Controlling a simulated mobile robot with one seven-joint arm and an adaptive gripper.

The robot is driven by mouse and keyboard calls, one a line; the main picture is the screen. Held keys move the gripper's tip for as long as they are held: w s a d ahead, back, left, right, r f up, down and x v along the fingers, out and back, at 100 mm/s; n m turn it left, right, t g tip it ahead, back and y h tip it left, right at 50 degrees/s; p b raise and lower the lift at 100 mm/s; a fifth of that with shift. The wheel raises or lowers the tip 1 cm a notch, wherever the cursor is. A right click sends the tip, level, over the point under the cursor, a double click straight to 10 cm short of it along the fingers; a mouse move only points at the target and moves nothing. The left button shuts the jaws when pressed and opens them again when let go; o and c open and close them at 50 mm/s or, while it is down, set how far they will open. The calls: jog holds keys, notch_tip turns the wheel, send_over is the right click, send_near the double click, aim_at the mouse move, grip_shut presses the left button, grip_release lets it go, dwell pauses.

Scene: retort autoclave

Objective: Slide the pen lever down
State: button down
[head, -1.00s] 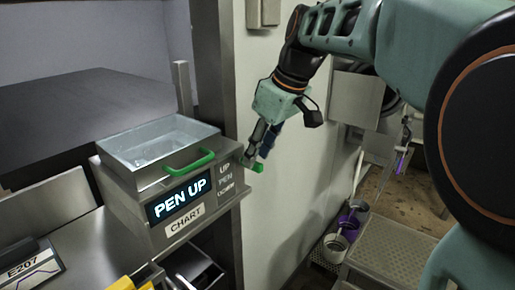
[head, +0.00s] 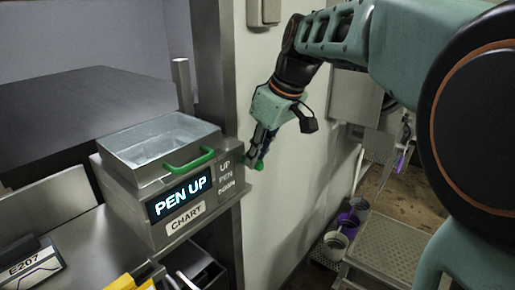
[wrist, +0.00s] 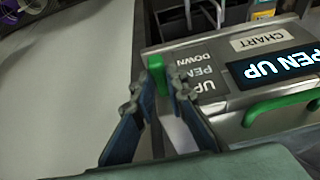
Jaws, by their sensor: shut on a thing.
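The chart recorder (head: 150,212) is a grey metal box with a lit display (head: 181,195) reading PEN UP. Labels UP, PEN and DOWN (head: 226,187) run down its right front; they show upside down in the wrist view (wrist: 197,72). The green pen lever (wrist: 157,74) sticks out beside these labels. My gripper (head: 254,156) is at the recorder's right side. In the wrist view its two fingers (wrist: 160,88) are shut on the green lever, one on each side. The fingers hide part of the lever in the head view.
A clear lid (head: 160,140) with a green handle (head: 189,162) tops the recorder. A pale wall panel (head: 290,190) stands close to the right of my gripper. Purple and white cups (head: 345,228) and a metal step (head: 390,250) are lower right.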

aim_at(260, 170)
jog(key=shift+f, duration=0.1)
notch_tip(260, 170, down, 6)
jog(key=b, duration=0.4)
jog(key=shift+s+b, duration=0.1)
jog(key=shift+b, duration=0.2)
jog(key=c, duration=1.9)
grip_release()
jog(key=shift+c, duration=0.2)
jog(key=v, duration=1.2)
